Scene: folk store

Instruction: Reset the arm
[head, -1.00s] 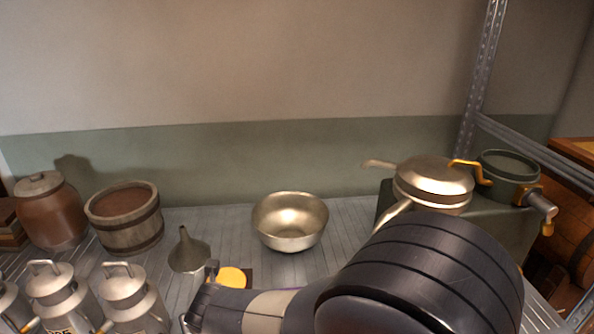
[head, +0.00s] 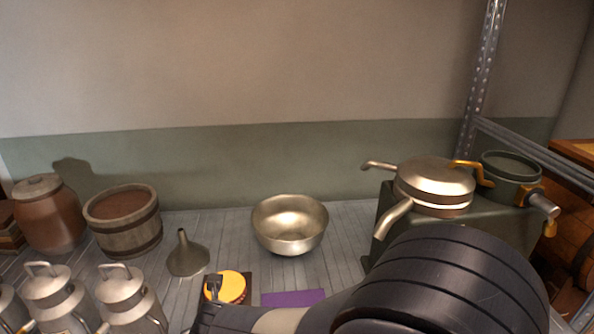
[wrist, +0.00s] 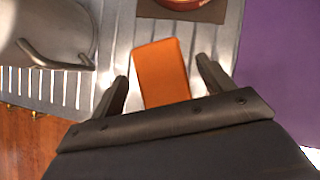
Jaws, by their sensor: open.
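My gripper (wrist: 163,74) is open in the wrist view, with one dark finger on each side. An orange-brown block (wrist: 160,68) lies on the metal surface and shows between the fingers. I cannot tell how far above it the fingers are, and they do not appear to grip it. In the head view my dark arm fills the lower right and hides part of the surface.
A yellow-orange round object (head: 232,286) sits on a dark mat beside a purple sheet (head: 292,298). A metal bowl (head: 289,226), funnel (head: 187,255), wooden tub (head: 123,220) and milk cans (head: 130,298) stand around. A lidded separator (head: 432,186) stands right.

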